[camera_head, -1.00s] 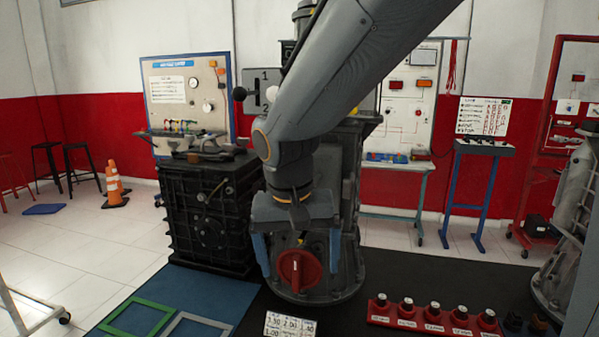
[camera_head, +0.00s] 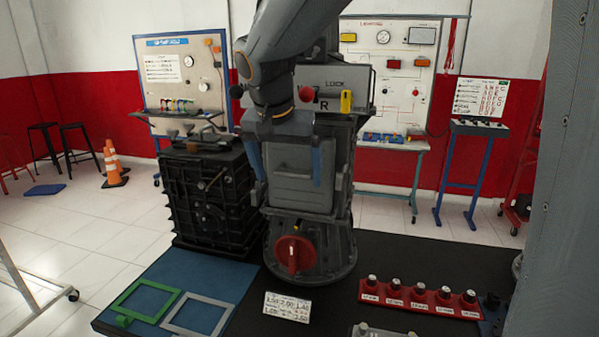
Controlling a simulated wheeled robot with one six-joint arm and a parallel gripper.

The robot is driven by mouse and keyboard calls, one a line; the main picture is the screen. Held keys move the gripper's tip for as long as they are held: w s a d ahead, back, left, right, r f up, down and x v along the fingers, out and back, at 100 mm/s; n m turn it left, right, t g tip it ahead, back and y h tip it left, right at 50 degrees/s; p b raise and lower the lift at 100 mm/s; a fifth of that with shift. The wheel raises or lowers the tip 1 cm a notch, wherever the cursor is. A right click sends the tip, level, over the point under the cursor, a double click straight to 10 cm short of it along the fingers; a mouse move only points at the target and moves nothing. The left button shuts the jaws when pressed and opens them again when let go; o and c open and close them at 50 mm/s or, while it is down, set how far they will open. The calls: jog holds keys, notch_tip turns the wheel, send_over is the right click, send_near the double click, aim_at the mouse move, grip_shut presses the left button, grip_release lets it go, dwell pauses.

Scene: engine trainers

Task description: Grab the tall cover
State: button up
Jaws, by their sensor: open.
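My gripper (camera_head: 289,182) hangs fingers down, with its two blue fingers spread apart. It is in front of the grey upright machine (camera_head: 338,185) in the middle. A grey boxy piece (camera_head: 296,172) on the front of this machine shows between the fingers and looks like the tall cover. The gripper's body hides its top. I cannot tell whether the fingers touch it or stand in front of it.
A red knob (camera_head: 294,255) is low on the machine. A black engine block (camera_head: 205,195) stands to the left. Green (camera_head: 145,302) and grey frames (camera_head: 198,316) lie on a blue mat. A red strip of knobs (camera_head: 417,300) is at the right. A large grey surface fills the right edge.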

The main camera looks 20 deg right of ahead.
aim_at(294, 170)
jog(key=w+d, duration=0.1)
jog(key=w+d+p, duration=0.1)
jog(key=w, duration=0.1)
jog(key=shift+w+d, duration=0.15)
jog(key=shift+w+d+f+p, duration=0.1)
jog(key=shift+w+p, duration=0.1)
jog(key=shift+p, duration=0.3)
jog(key=shift+w+f, duration=0.15)
jog(key=shift+f, duration=0.3)
jog(key=c, duration=1.6)
jog(key=shift+c, duration=1.2)
jog(key=shift+r, duration=0.1)
